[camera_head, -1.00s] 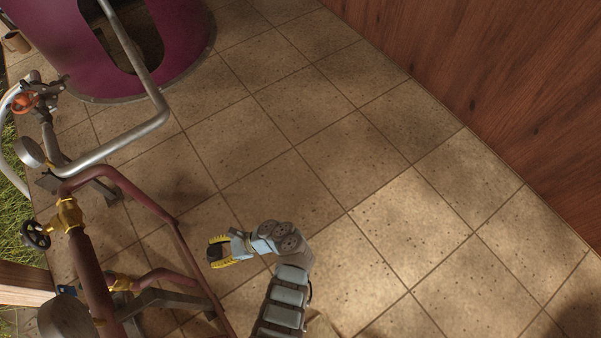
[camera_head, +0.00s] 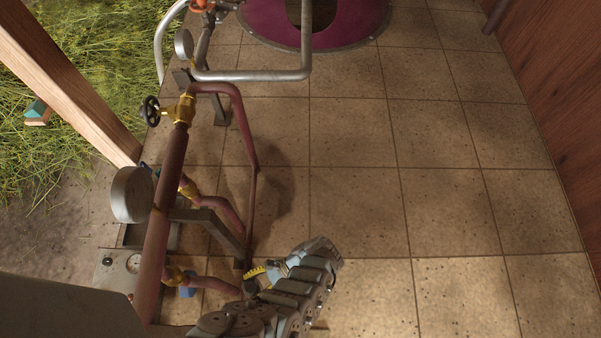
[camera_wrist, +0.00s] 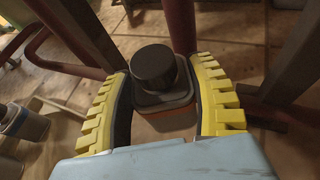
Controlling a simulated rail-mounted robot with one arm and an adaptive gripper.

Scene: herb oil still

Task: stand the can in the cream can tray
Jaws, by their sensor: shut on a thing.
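My gripper (camera_head: 258,278) is low in the head view, just right of the red pipework and partly hidden by my own arm. In the wrist view my gripper (camera_wrist: 158,98) has its two yellow ribbed fingers on either side of a dark can (camera_wrist: 162,97) with a round black cap. It is shut on the can. The can's lower part shows a hint of orange and is mostly hidden. The can does not show clearly in the head view. I cannot make out a cream can tray in either view.
Dark red pipes (camera_head: 160,225) with brass valves and a gauge (camera_head: 132,194) stand close left of my gripper. A grey-blue container (camera_wrist: 24,122) is at the wrist view's left. Tiled floor (camera_head: 350,205) is clear to the right, up to a wooden wall (camera_head: 560,100).

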